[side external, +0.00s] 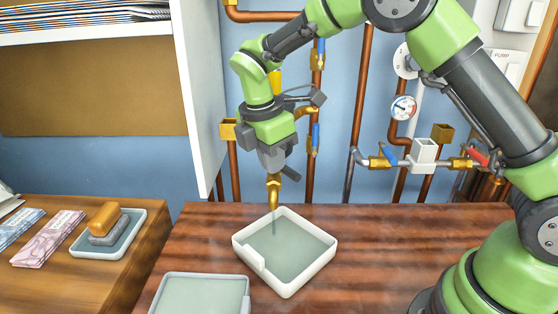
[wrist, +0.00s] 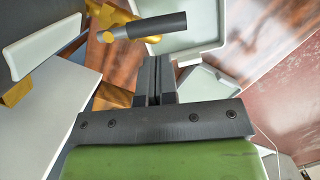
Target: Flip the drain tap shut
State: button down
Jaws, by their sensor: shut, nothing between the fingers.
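The brass drain tap (side external: 273,190) points down above a white-rimmed tray (side external: 240,250), and a thin stream runs from it into the tray. In the wrist view the brass tap (wrist: 115,15) is at the top, partly cut off by the frame edge. A dark grey lever-like bar (wrist: 155,25) lies beside it, close ahead of my fingertips. My gripper (side external: 277,172) is just above the tap in the side view. In the wrist view my gripper (wrist: 154,62) has its fingers together and empty. Whether they touch the bar I cannot tell.
A second tray (side external: 200,295) stands at the front left. Soap in a dish (side external: 78,245) and packets (side external: 48,238) lie on the left counter. A white cabinet panel (side external: 198,100) stands left of my gripper. Pipes, valves and a gauge (side external: 403,107) line the wall.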

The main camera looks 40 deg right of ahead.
jog(key=shift+s+d+f, duration=0.1)
jog(key=shift+d+f, duration=0.35)
jog(key=shift+d, duration=0.3)
jog(key=shift+s+d+n, duration=0.2)
jog(key=shift+d+n, duration=0.2)
jog(key=shift+n, duration=0.5)
jog(key=d+n, duration=0.1)
jog(key=n, duration=0.1)
jog(key=n+t, duration=0.1)
jog(key=n, duration=0.1)
jog(key=shift+s+d, duration=0.2)
jog(key=shift+d, duration=0.15)
jog(key=d+n, duration=0.1)
jog(key=n, duration=0.2)
jog(key=shift+w+d+t, duration=0.15)
jog(key=shift+d+t, duration=0.15)
jog(key=shift+d, duration=0.2)
jog(key=shift+w, duration=0.1)
